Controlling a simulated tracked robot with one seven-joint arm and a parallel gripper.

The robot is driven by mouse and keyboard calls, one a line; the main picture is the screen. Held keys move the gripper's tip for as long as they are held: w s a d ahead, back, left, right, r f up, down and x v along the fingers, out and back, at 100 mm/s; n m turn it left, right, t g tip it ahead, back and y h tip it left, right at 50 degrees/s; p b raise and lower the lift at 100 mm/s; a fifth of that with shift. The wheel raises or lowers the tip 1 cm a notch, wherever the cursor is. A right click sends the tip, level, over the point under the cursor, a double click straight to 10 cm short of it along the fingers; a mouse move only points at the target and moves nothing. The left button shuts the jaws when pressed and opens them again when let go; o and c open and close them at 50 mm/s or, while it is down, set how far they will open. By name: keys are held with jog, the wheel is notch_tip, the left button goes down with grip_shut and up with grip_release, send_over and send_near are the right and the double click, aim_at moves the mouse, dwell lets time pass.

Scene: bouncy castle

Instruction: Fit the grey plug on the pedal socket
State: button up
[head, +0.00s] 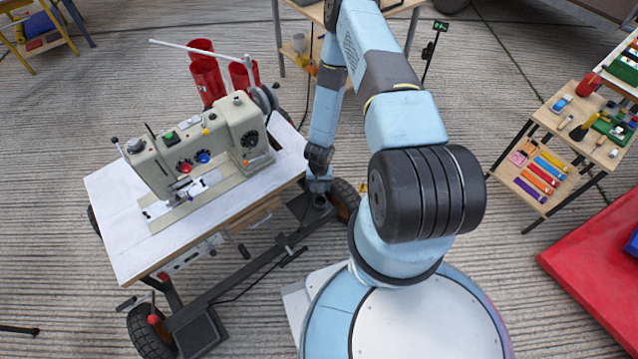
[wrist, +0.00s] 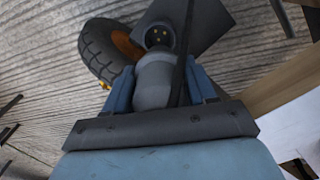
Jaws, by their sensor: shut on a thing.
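The grey plug (wrist: 154,84) is between the blue fingers of my gripper (wrist: 160,86) in the wrist view, and the gripper is shut on it. The round pedal socket (wrist: 159,37), a dark ring with small yellow pins inside, shows just beyond the plug's far end. The pins are uncovered, and the plug is not over the socket. I cannot tell whether the plug touches the ring. In the head view, my gripper (head: 318,182) is low beside the right edge of the sewing table, near the trolley's wheel. The plug and socket are too small to make out there.
A dark plate (wrist: 205,18) lies around the socket, with a black tyre (wrist: 103,50) to its left. A dark cable (wrist: 185,60) runs close along the plug's right side. The white-topped table (head: 110,205) carries a sewing machine (head: 200,150).

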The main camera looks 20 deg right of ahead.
jog(key=shift+d+f, duration=0.1)
jog(key=shift+f, duration=2.95)
jog(key=shift+f, duration=1.6)
dwell(0.3)
jog(key=shift+r, duration=1.55)
dwell(0.3)
jog(key=shift+f, duration=0.55)
dwell(0.7)
